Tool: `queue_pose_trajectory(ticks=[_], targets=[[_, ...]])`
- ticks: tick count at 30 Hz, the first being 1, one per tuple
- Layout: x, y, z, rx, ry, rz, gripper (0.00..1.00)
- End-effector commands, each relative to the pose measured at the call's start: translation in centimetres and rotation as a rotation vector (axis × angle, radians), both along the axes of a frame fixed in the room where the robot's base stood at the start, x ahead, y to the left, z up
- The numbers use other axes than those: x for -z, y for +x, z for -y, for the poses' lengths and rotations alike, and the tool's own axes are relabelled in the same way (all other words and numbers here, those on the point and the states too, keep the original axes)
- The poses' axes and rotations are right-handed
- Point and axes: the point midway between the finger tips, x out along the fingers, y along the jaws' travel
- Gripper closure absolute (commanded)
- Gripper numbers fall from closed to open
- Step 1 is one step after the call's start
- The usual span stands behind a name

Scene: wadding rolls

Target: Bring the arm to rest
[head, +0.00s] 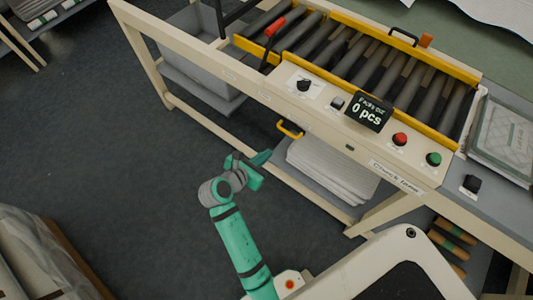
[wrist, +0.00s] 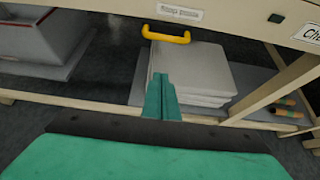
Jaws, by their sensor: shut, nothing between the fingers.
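My gripper (head: 262,160) is at the end of my green arm in the lower middle of the head view. It hangs in free space in front of the cream machine bench (head: 240,76). In the wrist view my gripper (wrist: 161,82) shows its two green fingers together, with nothing between them. The fingertips overlap in the picture with a stack of white sheets (wrist: 195,70) on the lower shelf behind. I see no contact with the stack or the bench frame.
The bench carries dark rollers (head: 352,57) between yellow rails. Its front panel has a red button (head: 400,139), a green button (head: 434,159) and a "0 pcs" display (head: 369,111). A yellow handle (head: 290,130) juts out below. A wrapped bundle (head: 40,260) is lower left.

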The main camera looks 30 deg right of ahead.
Motion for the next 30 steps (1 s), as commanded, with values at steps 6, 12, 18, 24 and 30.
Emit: queue_pose_trajectory(ticks=[6,12,18,24,30], targets=[[0.0,0.0,0.0,0.0,0.0,0.0,1.0],[0.1,0.0,0.0,0.0,0.002,0.003,1.0],[2.1,-1.1,-1.6,-0.026,0.079,0.118,1.0],[5.4,-3.7,-5.8,-0.047,0.318,0.39,1.0],[6.8,-7.4,-10.6,-0.002,0.636,0.656,1.0]])
